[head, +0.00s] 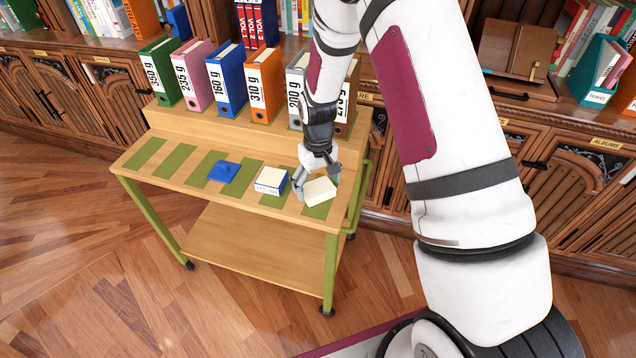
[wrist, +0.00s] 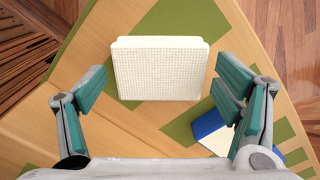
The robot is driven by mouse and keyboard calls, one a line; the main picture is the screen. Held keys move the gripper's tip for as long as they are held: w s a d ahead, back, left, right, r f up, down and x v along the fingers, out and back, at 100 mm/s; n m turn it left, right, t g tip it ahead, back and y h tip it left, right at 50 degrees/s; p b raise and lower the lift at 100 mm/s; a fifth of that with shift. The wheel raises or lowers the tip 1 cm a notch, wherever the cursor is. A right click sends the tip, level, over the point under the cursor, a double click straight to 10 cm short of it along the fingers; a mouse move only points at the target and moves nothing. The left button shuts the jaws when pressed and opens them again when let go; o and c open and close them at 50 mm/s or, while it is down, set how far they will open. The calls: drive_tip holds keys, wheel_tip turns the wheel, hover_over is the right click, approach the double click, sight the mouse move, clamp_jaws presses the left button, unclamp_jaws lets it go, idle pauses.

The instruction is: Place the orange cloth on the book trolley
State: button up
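I see no orange cloth in either view. The book trolley (head: 200,250) is wooden with green legs and green strips across its top; part of its top also shows in the wrist view (wrist: 150,127). A cream block (head: 319,191) lies at the right end of the top. In the wrist view the cream block (wrist: 160,68) has a woven-looking face and sits ahead of the fingers. My gripper (head: 317,184) is low over that end, close to the block. In the wrist view my gripper (wrist: 164,82) is open, its teal-padded fingers wide apart with nothing held.
A blue-and-white box (head: 271,180) and a small blue item (head: 224,171) lie left of the block. The trolley's raised back holds several binders, including an orange one (head: 263,85). Wooden bookcases (head: 560,180) stand behind. The lower shelf (head: 255,252) looks empty.

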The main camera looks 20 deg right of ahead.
drive_tip(key=shift+r, duration=0.1)
wheel_tip(320, 180, up, 12)
wheel_tip(320, 180, up, 10)
hover_over(318, 188)
drive_tip(key=s, duration=0.5)
drive_tip(key=s+r+m+t, duration=0.1)
drive_tip(key=s+r, duration=0.4)
drive_tip(key=s, duration=0.8)
drive_tip(key=s+r+t, duration=0.2)
drive_tip(key=s+r, duration=0.3)
drive_tip(key=s, duration=0.9)
drive_tip(key=shift+d+r+m, duration=0.2)
drive_tip(key=shift+m, duration=0.2)
drive_tip(key=shift+r+p, duration=0.1)
drive_tip(key=shift+p, duration=0.2)
